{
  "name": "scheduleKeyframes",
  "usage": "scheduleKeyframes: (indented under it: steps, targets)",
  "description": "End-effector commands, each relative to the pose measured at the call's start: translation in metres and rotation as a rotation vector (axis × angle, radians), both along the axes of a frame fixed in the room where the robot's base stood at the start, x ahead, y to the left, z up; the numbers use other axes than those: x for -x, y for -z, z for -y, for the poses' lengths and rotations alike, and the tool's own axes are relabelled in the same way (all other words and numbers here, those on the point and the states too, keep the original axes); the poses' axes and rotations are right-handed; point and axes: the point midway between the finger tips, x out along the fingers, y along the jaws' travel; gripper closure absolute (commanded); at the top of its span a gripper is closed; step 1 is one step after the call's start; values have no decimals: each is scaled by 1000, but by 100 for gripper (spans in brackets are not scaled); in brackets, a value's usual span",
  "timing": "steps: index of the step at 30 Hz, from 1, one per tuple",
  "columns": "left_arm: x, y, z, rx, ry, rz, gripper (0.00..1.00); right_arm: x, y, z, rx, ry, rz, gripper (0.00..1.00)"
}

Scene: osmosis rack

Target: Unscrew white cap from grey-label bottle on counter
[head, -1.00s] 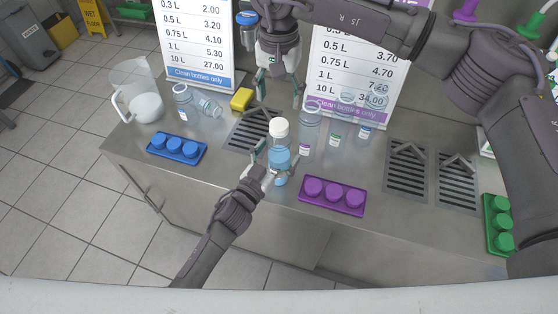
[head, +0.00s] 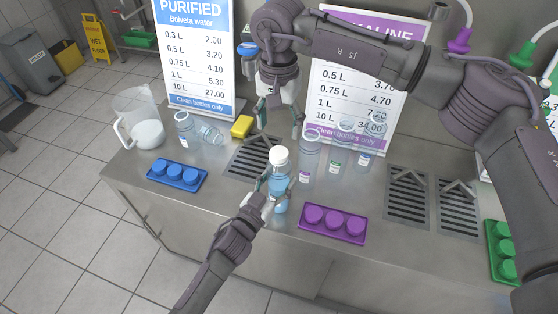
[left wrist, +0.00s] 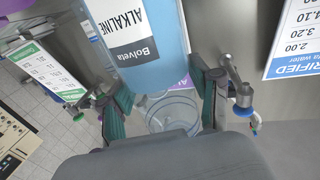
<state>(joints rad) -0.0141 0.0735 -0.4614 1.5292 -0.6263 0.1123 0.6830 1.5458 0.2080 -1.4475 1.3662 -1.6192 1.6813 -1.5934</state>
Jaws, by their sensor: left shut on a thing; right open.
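The bottle (head: 279,187) holds light-blue liquid, has a white cap (head: 280,155), and is roughly upright at the middle of the counter. In the left wrist view the bottle (left wrist: 172,30) shows a label reading "Alkaline", with a dark band marked "Bolveta". My left gripper (head: 272,197) is shut on the bottle's body; its fingers also show in the left wrist view (left wrist: 163,95). I cannot tell whether the bottle's base touches the counter. My right gripper (head: 279,120) is open and empty, pointing down above the cap and apart from it.
Clear empty bottles (head: 308,157) stand close right of the held bottle. A purple cap tray (head: 331,239) lies in front right, a blue cap tray (head: 178,188) left. A yellow sponge (head: 242,126), a pitcher (head: 119,126), price signs (head: 196,100) and drain grates (head: 405,210) surround it.

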Motion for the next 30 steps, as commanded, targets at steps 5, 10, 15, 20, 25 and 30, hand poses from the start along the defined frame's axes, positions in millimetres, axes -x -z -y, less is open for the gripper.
scheduleKeyframes:
  steps: [5,10,15,20,25,30]
  targets:
    - [0,0,0,0,0,0,100,0,0,0,0,305,0,33]
    - [0,0,0,-1,0,-1,100,0,0,0,0,721,0,33]
    - [0,0,0,-1,0,-1,100,0,0,0,0,1143,0,33]
    - [0,0,0,-1,0,-1,100,0,0,0,1,1538,-1,33]
    - [0,0,0,-1,0,-1,100,0,0,0,1,1960,0,33]
    - [0,0,0,-1,0,-1,100,0,0,0,1,2380,0,33]
